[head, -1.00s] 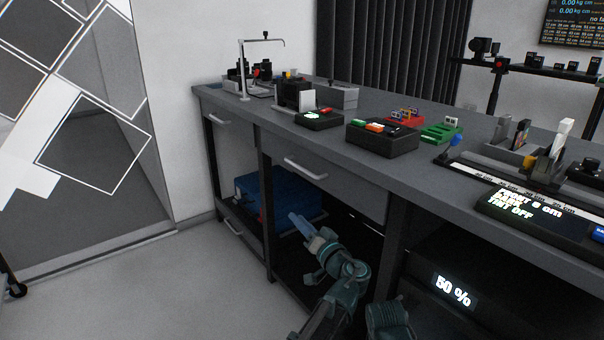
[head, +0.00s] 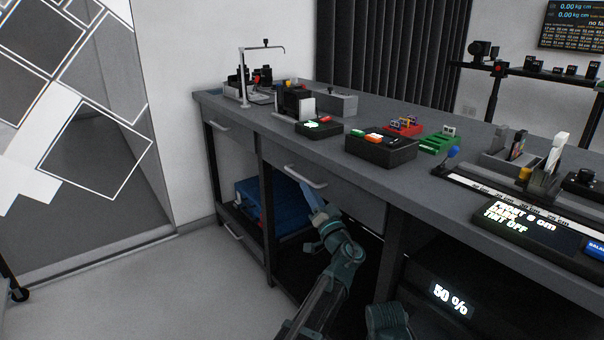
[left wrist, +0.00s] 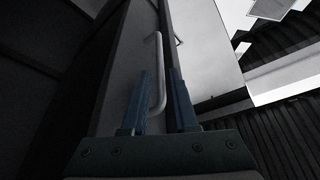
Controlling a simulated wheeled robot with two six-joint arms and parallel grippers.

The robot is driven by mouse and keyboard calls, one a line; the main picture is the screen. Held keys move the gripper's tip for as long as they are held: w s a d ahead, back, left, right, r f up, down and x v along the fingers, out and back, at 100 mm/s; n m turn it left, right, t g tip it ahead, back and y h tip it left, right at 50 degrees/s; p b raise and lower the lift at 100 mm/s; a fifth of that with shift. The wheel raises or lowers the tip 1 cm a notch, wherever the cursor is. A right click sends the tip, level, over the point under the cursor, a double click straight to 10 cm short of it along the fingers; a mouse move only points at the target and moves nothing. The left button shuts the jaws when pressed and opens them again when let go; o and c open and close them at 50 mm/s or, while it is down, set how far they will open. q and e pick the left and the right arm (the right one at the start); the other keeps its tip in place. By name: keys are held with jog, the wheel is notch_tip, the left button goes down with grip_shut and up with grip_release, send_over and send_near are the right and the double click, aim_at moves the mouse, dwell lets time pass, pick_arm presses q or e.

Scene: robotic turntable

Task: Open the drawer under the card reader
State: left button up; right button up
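A grey drawer front (head: 352,200) sits under the bench top, flush with it and closed. Its pale bar handle (head: 304,177) faces me. My left gripper (head: 312,192) is just below and in front of the handle. In the left wrist view, the two blue fingers (left wrist: 164,95) are apart, with the handle (left wrist: 159,60) showing between them; contact cannot be told. My right gripper is not in view.
A blue case (head: 285,206) lies on the open shelf. A black box (head: 381,151) stands on the bench top (head: 420,185).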

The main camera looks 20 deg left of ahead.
aim_at(302, 178)
pick_arm(q)
jog(key=p+x, duration=0.1)
jog(key=x, duration=0.4)
jog(key=shift+w+a, duration=0.2)
jog(key=shift+w, duration=0.05)
grip_shut()
dwell(1.3)
